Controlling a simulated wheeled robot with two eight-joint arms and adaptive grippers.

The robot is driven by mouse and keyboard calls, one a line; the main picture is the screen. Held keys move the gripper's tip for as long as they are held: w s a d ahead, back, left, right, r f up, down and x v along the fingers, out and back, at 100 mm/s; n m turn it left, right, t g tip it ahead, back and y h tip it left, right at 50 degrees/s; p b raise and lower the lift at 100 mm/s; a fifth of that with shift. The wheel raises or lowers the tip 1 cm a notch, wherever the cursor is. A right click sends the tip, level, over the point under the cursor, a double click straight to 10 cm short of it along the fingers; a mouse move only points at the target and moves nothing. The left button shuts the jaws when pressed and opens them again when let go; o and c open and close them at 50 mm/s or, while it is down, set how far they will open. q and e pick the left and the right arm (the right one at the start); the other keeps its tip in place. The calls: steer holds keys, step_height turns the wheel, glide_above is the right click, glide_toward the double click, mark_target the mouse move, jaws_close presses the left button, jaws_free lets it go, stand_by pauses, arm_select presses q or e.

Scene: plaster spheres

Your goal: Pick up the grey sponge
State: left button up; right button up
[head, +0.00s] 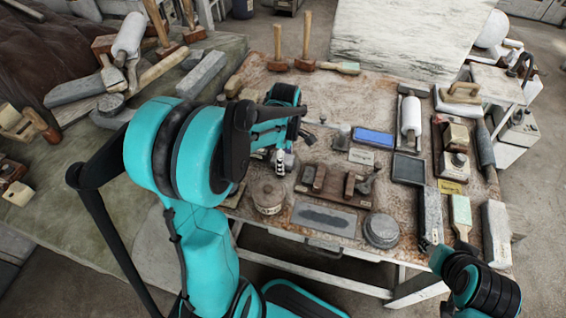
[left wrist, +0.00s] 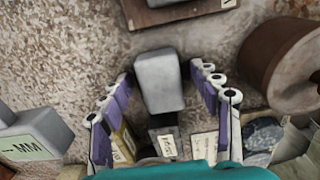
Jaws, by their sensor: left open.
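A plain grey block (left wrist: 159,82), which looks like the grey sponge, lies on the worn table top in the left wrist view. My left gripper (left wrist: 164,88) is open, with its purple-padded fingers on either side of the block. Gaps show between the fingers and the block. In the head view my left gripper (head: 284,160) is low over the table's left part, and I cannot make out the sponge there, behind my arm. My right arm is at the lower right of the head view; its jaw state is unclear.
A round lidded pot (head: 268,194) stands close to the left gripper. A wooden block set (head: 335,184), a grey tray (head: 324,219) and a blue block (head: 374,138) are nearby. A labelled grey block (left wrist: 35,140) lies left in the wrist view.

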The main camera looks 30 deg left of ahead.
arm_select(q)
steer(key=shift+r, duration=0.1)
steer(key=c, duration=0.9)
steer(key=shift+r, duration=0.1)
steer(key=shift+r, duration=0.25)
step_height(320, 180, up, 4)
steer(key=p, duration=0.2)
steer(key=shift+p, duration=0.35)
steer(key=shift+s+d+r+p, duration=0.1)
steer(key=shift+d+r+p, duration=0.75)
steer(key=shift+d, duration=1.1)
steer(key=shift+s+d+r+p, duration=0.1)
steer(key=shift+d+r+p, duration=0.2)
steer(key=shift+d+r, duration=1.3)
steer(key=shift+s+d+r+p, duration=0.1)
steer(key=shift+d+r+p, duration=0.55)
steer(key=shift+d, duration=1.65)
steer(key=shift+o, duration=0.3)
steer(key=c, duration=0.3)
steer(key=shift+w, duration=0.1)
